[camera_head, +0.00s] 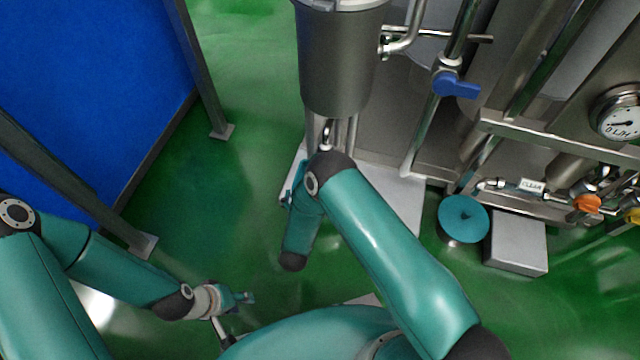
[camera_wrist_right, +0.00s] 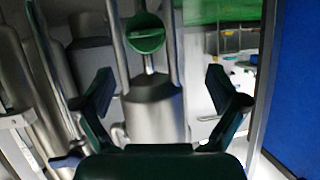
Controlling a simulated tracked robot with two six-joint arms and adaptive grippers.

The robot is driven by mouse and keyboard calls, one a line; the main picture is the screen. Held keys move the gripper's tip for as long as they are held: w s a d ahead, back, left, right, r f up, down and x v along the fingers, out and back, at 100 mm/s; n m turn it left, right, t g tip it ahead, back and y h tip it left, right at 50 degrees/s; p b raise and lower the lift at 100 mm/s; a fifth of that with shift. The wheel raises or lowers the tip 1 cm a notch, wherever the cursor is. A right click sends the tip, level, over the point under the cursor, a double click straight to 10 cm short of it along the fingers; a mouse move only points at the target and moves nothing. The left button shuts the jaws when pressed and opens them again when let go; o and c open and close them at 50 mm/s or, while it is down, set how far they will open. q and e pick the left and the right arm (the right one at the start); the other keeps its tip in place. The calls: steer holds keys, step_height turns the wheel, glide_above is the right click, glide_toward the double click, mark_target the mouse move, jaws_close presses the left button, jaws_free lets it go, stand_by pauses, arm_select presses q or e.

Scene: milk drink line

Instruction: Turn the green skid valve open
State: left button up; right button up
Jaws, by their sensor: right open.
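A round green part (camera_wrist_right: 145,33) shows in the right wrist view, beyond and slightly left of the middle of my open fingers. I cannot tell whether it is the green skid valve's handle. My right gripper (camera_wrist_right: 160,88) is open and empty, its two fingers wide apart and not touching the part. In the head view my right arm hides most of that gripper, below the steel vessel. No clearly green valve handle shows in the head view. My left gripper (camera_head: 238,298) is low at the lower left, over the floor, far from the skid. Its finger opening is unclear.
A steel vessel (camera_head: 342,60) hangs above my right arm. A blue valve handle (camera_head: 456,85), an orange handle (camera_head: 587,203) and a gauge (camera_head: 622,118) sit on the skid pipes. A teal disc (camera_head: 463,217) stands beside a grey box (camera_head: 516,243). Green floor (camera_head: 240,90) is clear at left.

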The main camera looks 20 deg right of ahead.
step_height(320, 180, down, 5)
steer(key=s+a+m+t+h+b, duration=0.1)
steer(key=t+h+b, duration=0.1)
steer(key=h+b, duration=0.25)
arm_select(q)
step_height(320, 180, down, 14)
steer(key=b, duration=0.7)
arm_select(e)
steer(key=shift+t, duration=0.3)
steer(key=shift+d+x, duration=0.2)
steer(key=shift+x, duration=7.9)
steer(key=shift+s, duration=0.15)
steer(key=c, duration=1)
arm_select(q)
steer(key=shift+f, duration=0.1)
